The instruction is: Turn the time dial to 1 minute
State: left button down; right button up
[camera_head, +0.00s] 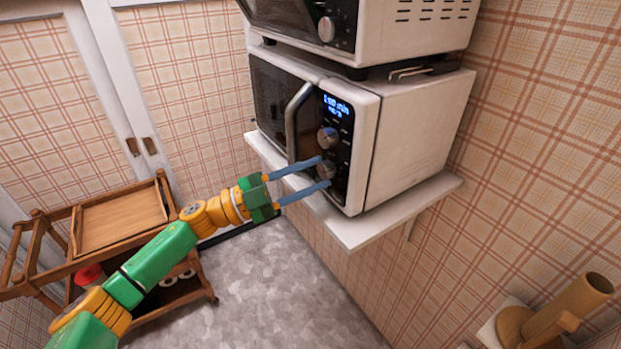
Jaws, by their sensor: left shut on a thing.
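A white microwave (415,130) stands on a wall shelf, with a dark front panel on its right side. The panel has a lit blue display (336,104); its small text ends in "min", but I cannot read the number with certainty. Below it are two round dials, an upper dial (327,138) and a lower dial (326,170). My left gripper (325,172) reaches in from the left, with its two blue fingers on either side of the lower dial, shut on it. The fingertips partly hide the dial's edges. My right gripper is not in view.
A second white oven (415,28) sits on top of the microwave. The metal door handle (293,122) stands out just left of the dials. The white shelf (350,226) runs below. A wooden cart (120,222) stands at the left, and a brown cylindrical object (575,305) at lower right.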

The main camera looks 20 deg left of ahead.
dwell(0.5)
pick_arm(q)
jog(key=shift+c, duration=2.3)
grip_release()
jog(key=b+v, duration=0.3)
jog(key=v, duration=0.4)
